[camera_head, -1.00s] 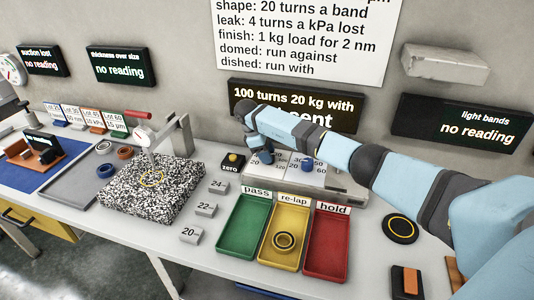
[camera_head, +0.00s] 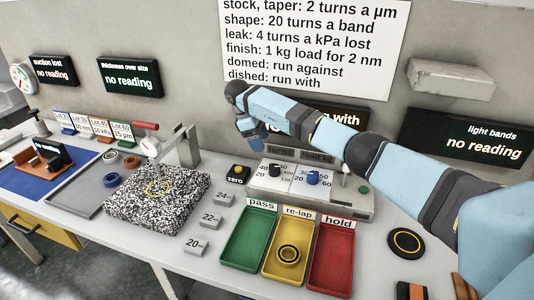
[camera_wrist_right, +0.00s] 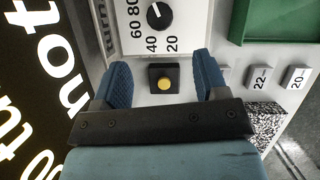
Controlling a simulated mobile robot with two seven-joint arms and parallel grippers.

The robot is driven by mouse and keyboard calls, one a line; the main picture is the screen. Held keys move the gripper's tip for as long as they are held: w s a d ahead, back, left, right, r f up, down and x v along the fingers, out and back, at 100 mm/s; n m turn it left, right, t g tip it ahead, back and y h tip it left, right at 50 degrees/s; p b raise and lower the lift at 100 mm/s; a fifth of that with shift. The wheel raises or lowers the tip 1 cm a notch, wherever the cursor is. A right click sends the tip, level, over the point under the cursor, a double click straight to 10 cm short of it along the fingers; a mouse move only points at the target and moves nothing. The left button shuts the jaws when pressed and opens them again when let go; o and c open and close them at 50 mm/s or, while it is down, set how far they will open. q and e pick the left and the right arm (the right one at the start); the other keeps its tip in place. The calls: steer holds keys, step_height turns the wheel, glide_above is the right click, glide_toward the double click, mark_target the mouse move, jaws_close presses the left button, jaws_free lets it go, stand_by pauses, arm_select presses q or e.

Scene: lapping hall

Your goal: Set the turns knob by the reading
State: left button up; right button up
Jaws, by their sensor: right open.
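The black turns knob (camera_head: 275,170) is on the grey control panel (camera_head: 300,203), left of the blue load knob (camera_head: 312,178). The turns knob also shows at the top of the right wrist view (camera_wrist_right: 158,16), beside the numbers 20 to 80. My right gripper (camera_head: 246,130) is open and empty, above and behind the panel's left end. In the right wrist view its fingers (camera_wrist_right: 160,62) appear on either side of the yellow zero button (camera_wrist_right: 165,83), apart from the knob. My arm hides most of the reading on the display behind the panel; "with" shows.
Green (camera_head: 230,262), yellow (camera_head: 266,266) and red (camera_head: 318,279) trays stand before the panel; the yellow one holds a ring. A speckled block (camera_head: 130,207) with a gauge stands left. The wall sign (camera_head: 370,40) lists turn rules. Other displays show no reading.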

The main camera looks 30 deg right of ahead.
steer(key=v, duration=0.3)
steer(key=shift+p, duration=0.3)
steer(key=shift+r, duration=0.1)
